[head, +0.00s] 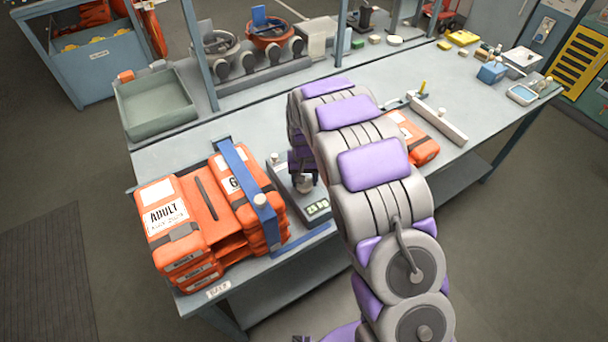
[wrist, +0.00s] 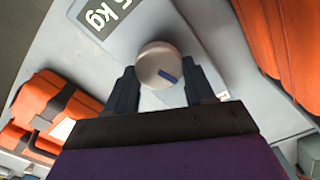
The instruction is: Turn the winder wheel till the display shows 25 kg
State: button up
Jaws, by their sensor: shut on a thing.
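The winder wheel is a round silver knob (wrist: 156,60) with a dark blue mark on its face, pointing to the lower right in the wrist view. My gripper (wrist: 161,72) has one finger on each side of the knob and is shut on it. In the head view my gripper (head: 303,172) is above the grey scale unit (head: 283,185), partly hidden by my arm. The display (head: 317,208) is small there and seems to read 25 kg. In the wrist view the display (wrist: 101,14) shows a 5 and kg, with the leading digit cut off by the edge.
Stacked orange lifejacket packs (head: 168,222) under a blue strap frame (head: 252,190) stand close left of the unit. Another orange pack (head: 420,146) lies right of my arm, beside a pale bar (head: 440,122). A green-grey tray (head: 155,108) sits at the back left. Bare bench lies between.

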jog(key=shift+r+m, duration=0.1)
jog(key=shift+m, duration=0.5)
jog(key=shift+p, duration=0.3)
jog(key=o, duration=1)
jog(key=shift+a, duration=0.1)
jog(key=shift+o, duration=0.2)
notch_tip(320, 180, up, 17)
jog(key=p, duration=0.1)
jog(key=shift+p, duration=0.4)
